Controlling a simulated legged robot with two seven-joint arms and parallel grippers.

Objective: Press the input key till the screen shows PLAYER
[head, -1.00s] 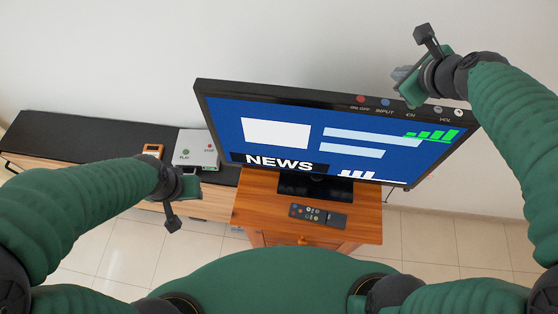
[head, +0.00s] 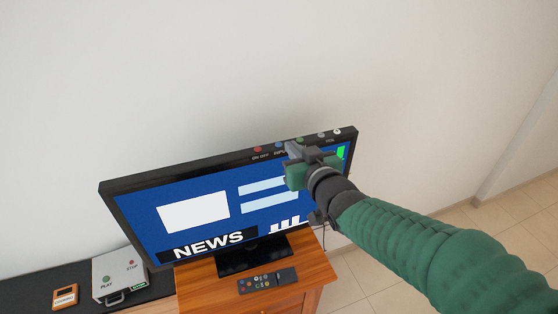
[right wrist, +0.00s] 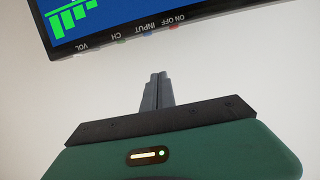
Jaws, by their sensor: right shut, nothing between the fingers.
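The television (head: 104,190) stands on a wooden cabinet, and its screen shows NEWS over blue graphics. A row of keys runs along its top edge. The blue key labelled INPUT (head: 279,145) lies between the red ON OFF key (head: 257,149) and the green CH key (head: 300,140). My right gripper (head: 291,148) is shut and empty, near the INPUT and CH keys. In the right wrist view its fingers (right wrist: 157,76) point at the television's edge, with a visible gap. Contact with a key does not show. My left gripper is not in view.
A remote control (head: 267,281) lies on the wooden cabinet (head: 195,283) in front of the television. A white box (head: 119,275) with PLAY and STOP buttons and an orange device (head: 65,297) sit on the black surface at left. The wall is behind.

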